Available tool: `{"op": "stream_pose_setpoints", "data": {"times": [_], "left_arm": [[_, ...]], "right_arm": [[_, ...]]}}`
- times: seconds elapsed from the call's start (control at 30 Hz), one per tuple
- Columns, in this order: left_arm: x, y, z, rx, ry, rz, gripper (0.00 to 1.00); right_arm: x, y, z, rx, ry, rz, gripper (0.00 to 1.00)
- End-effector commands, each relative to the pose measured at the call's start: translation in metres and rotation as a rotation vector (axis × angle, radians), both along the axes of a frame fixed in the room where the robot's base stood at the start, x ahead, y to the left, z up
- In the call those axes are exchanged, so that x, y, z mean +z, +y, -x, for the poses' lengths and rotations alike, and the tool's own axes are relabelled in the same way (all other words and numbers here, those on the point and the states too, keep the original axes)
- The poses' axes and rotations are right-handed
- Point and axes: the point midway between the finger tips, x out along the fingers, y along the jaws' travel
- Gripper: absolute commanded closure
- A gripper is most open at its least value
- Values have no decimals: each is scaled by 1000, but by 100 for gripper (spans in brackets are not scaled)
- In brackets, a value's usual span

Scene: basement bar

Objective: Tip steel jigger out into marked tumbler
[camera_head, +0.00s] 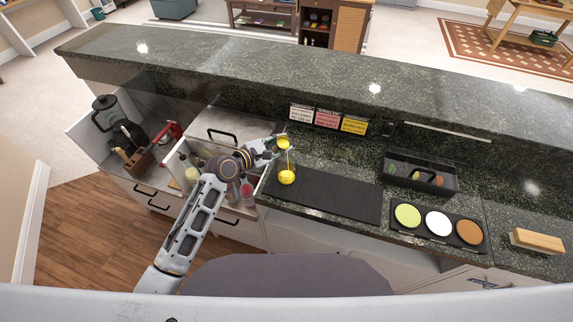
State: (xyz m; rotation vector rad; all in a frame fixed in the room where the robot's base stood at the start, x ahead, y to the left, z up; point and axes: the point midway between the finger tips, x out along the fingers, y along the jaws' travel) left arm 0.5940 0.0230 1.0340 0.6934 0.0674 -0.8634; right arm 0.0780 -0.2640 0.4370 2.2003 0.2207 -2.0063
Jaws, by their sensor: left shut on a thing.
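My left gripper (271,147) is shut on the small steel jigger (282,142) and holds it tilted above the tumbler; yellow shows at its mouth. The gripper's fingers hide much of the jigger. The clear tumbler (287,173) stands upright at the left end of the black mat (335,193), with yellow liquid in its bottom. Its markings are too small to make out. My right gripper is not in view.
Three label cards (327,118) stand against the raised ledge. A black compartment box (420,173) and a tray with green, white and brown rounds (438,223) are to the right. A wooden block (537,241) lies far right. Bottles stand left below my arm. The mat's right part is clear.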

Motion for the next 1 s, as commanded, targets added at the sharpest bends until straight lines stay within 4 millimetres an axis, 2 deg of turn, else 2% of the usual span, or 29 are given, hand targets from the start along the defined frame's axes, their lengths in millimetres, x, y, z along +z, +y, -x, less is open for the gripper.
{"op": "stream_pose_setpoints", "data": {"times": [1.0], "left_arm": [[1,1,-2,0,-120,-75,95]], "right_arm": [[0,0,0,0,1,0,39]]}}
